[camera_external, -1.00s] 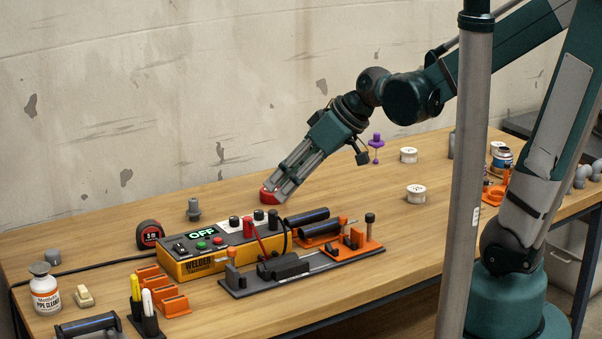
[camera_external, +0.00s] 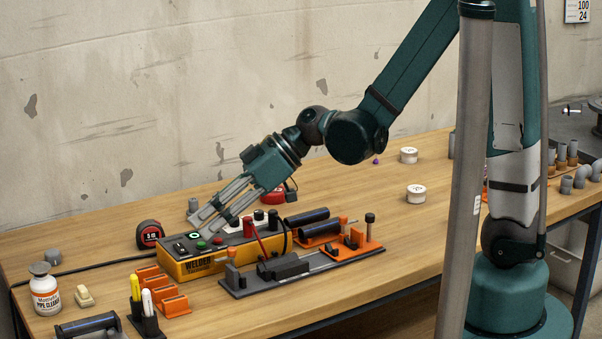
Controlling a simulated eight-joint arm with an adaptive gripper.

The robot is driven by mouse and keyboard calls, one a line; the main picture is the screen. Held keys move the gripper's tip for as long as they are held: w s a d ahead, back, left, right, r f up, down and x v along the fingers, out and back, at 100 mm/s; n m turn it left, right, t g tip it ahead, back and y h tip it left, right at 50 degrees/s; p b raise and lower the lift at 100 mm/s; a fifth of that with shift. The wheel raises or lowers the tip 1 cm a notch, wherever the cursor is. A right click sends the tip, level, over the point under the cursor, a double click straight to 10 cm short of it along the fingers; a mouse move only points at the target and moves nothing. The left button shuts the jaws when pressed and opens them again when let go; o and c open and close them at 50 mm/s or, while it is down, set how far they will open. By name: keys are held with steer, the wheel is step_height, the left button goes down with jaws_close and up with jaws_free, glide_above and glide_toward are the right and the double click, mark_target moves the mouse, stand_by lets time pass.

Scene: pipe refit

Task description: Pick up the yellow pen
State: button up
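The yellow pen (camera_external: 135,288) stands upright in a small black pen holder (camera_external: 148,324) at the front left of the table, beside a white pen (camera_external: 147,301). My gripper (camera_external: 203,225) is up and to the right of the pens, pointing down and left over the yellow-and-black welder box (camera_external: 198,264). Its fingers look spread apart, with nothing seen between them. Whether the fingertips touch the box cannot be told.
Orange brackets (camera_external: 166,290) stand just behind the pen holder. A white pipe cleaner bottle (camera_external: 45,289) and a black roller (camera_external: 87,325) are to its left. A red object (camera_external: 273,196) lies behind my gripper.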

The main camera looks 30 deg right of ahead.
mark_target(134, 281)
steer(key=shift+s+a+f+n+g+y+p, duration=0.25)
steer(key=shift+s+a+f+n+g+y, duration=0.5)
steer(key=shift+a, duration=1.45)
steer(key=shift+s+a+f+n+g+y+p, duration=0.35)
steer(key=shift+s+a+n, duration=0.8)
steer(key=shift+a, duration=1.05)
steer(key=shift+s+a+f+n+g+y+p, duration=0.15)
steer(key=shift+s+a+f+n+g+y, duration=0.35)
steer(key=shift+s+a, duration=1.25)
steer(key=shift+w+a+f, duration=0.1)
steer(key=shift+w+a, duration=0.35)
steer(key=shift+w, duration=0.05)
steer(key=shift+a, duration=0.1)
steer(key=shift+x, duration=1.25)
steer(key=shift+a+f+b, duration=0.1)
steer(key=shift+b, duration=0.2)
steer(key=shift+b+x, duration=0.75)
steer(key=shift+x, duration=1.7)
steer(key=shift+f, duration=0.1)
